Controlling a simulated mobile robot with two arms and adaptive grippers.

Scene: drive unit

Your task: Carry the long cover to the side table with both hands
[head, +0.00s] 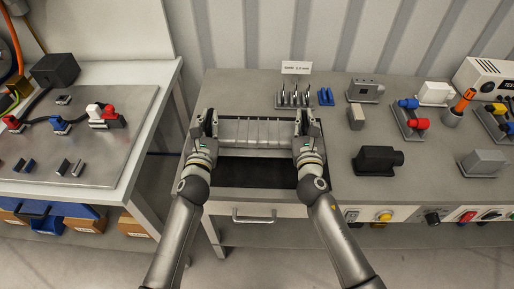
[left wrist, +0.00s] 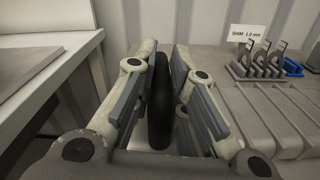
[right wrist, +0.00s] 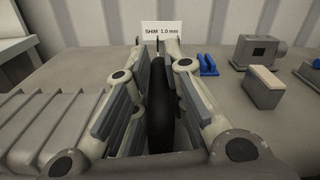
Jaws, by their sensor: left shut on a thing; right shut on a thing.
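The long cover (head: 257,133) is a grey ribbed piece that spans between my two grippers over the main bench. It also shows at the right of the left wrist view (left wrist: 285,125) and at the left of the right wrist view (right wrist: 45,120). My left gripper (head: 207,122) is shut on a black upright handle (left wrist: 160,100) at its left end. My right gripper (head: 306,122) is shut on the matching black handle (right wrist: 160,105) at its right end. The cover looks level; its clearance from the bench is unclear. The side table (head: 150,72) stands at the left.
A metal plate (head: 100,150) with connectors and small blocks covers much of the side table. A gap separates both tables. A dark mat or recess (head: 257,172) lies before the cover. A shim rack (head: 293,100) stands behind; a black motor-like block (head: 377,160) is at right.

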